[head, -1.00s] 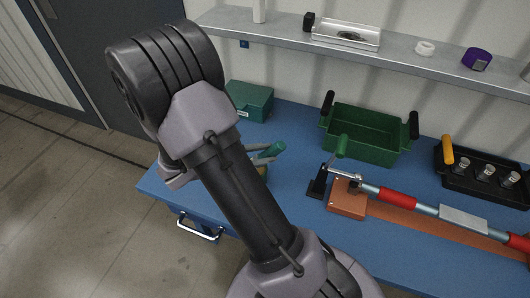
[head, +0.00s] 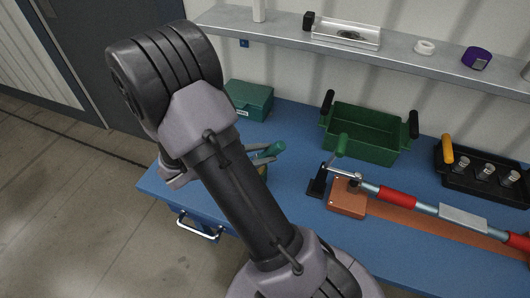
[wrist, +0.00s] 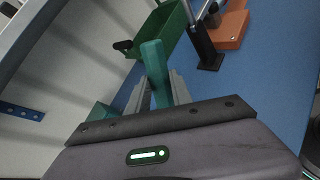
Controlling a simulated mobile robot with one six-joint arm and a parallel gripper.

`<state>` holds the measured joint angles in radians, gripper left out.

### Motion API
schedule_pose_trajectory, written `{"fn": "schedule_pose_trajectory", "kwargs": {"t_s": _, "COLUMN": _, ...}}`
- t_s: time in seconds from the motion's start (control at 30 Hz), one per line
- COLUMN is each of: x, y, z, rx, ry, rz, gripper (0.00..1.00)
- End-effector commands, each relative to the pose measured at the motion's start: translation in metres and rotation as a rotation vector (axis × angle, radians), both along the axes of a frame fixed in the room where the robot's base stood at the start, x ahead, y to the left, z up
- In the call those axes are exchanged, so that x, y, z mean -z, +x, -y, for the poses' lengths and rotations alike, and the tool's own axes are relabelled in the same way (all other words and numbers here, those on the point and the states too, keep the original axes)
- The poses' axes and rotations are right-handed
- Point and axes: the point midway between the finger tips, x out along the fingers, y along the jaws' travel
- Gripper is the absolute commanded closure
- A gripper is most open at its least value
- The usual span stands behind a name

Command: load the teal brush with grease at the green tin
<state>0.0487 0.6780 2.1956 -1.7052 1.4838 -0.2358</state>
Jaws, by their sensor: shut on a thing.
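In the wrist view my gripper (wrist: 157,92) is shut on the brush handle (wrist: 155,65), which rises between the two fingers. The bristle end is hidden in both views. A small yellowish patch (head: 263,171) shows below my gripper, mostly behind my arm; I cannot tell whether it is part of the tin. The green tin is not clearly visible in either view.
A teal box (head: 248,101) stands at the back left of the blue bench (head: 290,180). A green bin (head: 362,134) with black handles is right of it. A green-handled clamp (head: 341,150), an orange block (head: 347,199) and a black tray (head: 480,177) lie farther right. A shelf (head: 400,62) runs above.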

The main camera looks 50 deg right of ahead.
Motion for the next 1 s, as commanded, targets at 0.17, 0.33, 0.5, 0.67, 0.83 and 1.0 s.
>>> {"fn": "schedule_pose_trajectory", "kwargs": {"t_s": 0.17, "x": -0.001, "y": 0.000, "z": 0.000, "rx": -0.002, "ry": 0.002, "rz": -0.002, "gripper": 1.00}}
{"fn": "schedule_pose_trajectory", "kwargs": {"t_s": 0.33, "x": -0.018, "y": 0.000, "z": 0.000, "rx": -0.001, "ry": 0.001, "rz": -0.001, "gripper": 1.00}}
{"fn": "schedule_pose_trajectory", "kwargs": {"t_s": 0.5, "x": -0.038, "y": 0.000, "z": 0.000, "rx": -0.001, "ry": 0.001, "rz": -0.001, "gripper": 1.00}}
{"fn": "schedule_pose_trajectory", "kwargs": {"t_s": 0.67, "x": -0.056, "y": 0.000, "z": 0.000, "rx": -0.001, "ry": 0.001, "rz": -0.001, "gripper": 1.00}}
{"fn": "schedule_pose_trajectory", "kwargs": {"t_s": 0.83, "x": -0.072, "y": 0.000, "z": 0.000, "rx": 0.000, "ry": 0.000, "rz": -0.001, "gripper": 1.00}}
{"fn": "schedule_pose_trajectory", "kwargs": {"t_s": 1.0, "x": -0.070, "y": 0.000, "z": 0.000, "rx": 0.000, "ry": 0.000, "rz": -0.001, "gripper": 1.00}}
